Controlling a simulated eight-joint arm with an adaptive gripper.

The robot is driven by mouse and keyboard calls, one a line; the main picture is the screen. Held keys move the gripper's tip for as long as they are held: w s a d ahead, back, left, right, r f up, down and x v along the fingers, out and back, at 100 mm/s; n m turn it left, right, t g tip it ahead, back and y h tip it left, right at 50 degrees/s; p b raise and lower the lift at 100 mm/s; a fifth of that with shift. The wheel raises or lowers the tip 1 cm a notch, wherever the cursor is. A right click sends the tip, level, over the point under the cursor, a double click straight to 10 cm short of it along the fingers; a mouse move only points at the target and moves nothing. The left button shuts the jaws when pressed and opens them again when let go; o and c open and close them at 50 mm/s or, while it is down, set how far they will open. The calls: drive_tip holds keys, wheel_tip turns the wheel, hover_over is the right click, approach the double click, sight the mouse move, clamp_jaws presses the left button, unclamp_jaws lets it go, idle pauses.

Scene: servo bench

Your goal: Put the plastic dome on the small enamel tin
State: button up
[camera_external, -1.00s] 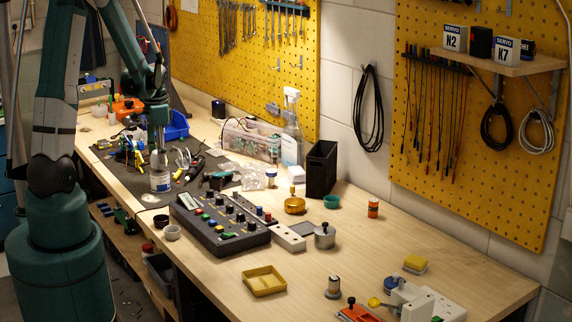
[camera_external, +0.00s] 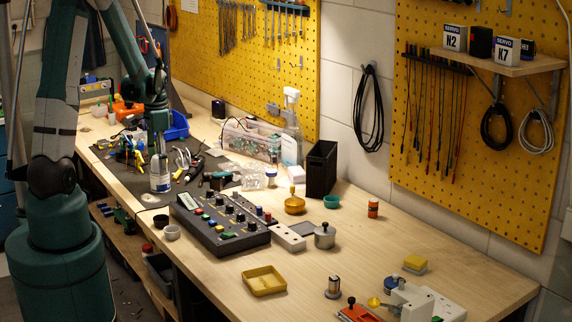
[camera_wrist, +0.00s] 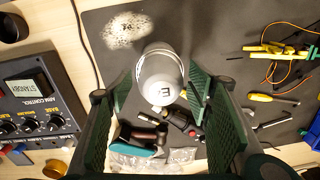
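I cannot tell for sure whether this is the plastic dome. A small metallic tin (camera_external: 333,286) stands near the front of the bench; I cannot tell whether it is the enamel tin.
A control box (camera_external: 220,224) with knobs sits right of the mat. A yellow tray (camera_external: 264,280), a grey lidded pot (camera_external: 325,237), a brass pot (camera_external: 294,204) and a black bin (camera_external: 320,169) stand further right. Tools and wires clutter the mat.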

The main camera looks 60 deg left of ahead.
drive_tip(key=shift+r, duration=0.15)
drive_tip(key=shift+d+r, duration=0.15)
drive_tip(key=shift+r, duration=2.85)
drive_tip(key=shift+d+r, duration=0.1)
drive_tip(key=shift+r, duration=2.9)
drive_tip(key=shift+d, duration=0.1)
drive_tip(key=w+d+r+t, duration=0.2)
drive_tip(key=d+r, duration=0.4)
drive_tip(key=d, duration=0.5)
drive_tip(key=s+d+r+t, duration=0.1)
drive_tip(key=s+d+r, duration=0.1)
drive_tip(key=d, duration=0.7)
drive_tip(key=s+d+r+n+t, duration=0.1)
drive_tip(key=s+d+r+t, duration=0.1)
drive_tip(key=d, duration=0.7)
drive_tip(key=s+d+r+t, duration=0.2)
drive_tip(key=s+d+r, duration=0.1)
drive_tip(key=d, duration=0.6)
drive_tip(key=shift+s+d+n, duration=0.35)
drive_tip(key=shift+s+n, duration=0.05)
drive_tip(key=shift+s, duration=0.4)
